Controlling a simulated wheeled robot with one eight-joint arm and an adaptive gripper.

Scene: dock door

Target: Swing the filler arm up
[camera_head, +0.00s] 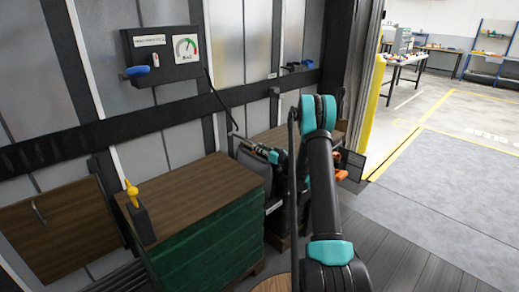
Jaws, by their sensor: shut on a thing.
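The filler arm (221,101) looks like a thin dark rod that slants down from the right side of the gauge box (161,55). Its lower end reaches my gripper (245,142), which is small in view, between the wooden-topped green crate and the dark wall rail. My gripper is shut on the lower end of this rod. The exact grip is too small to make out, and my own arm hides part of the area to the right.
A green crate with a wooden top (190,190) stands at the front left, with a yellow-knobbed item (135,200) on it. An orange item (350,175) sits right of my arm. Grey floor (440,205) at right is clear. A yellow post (372,105) edges the doorway.

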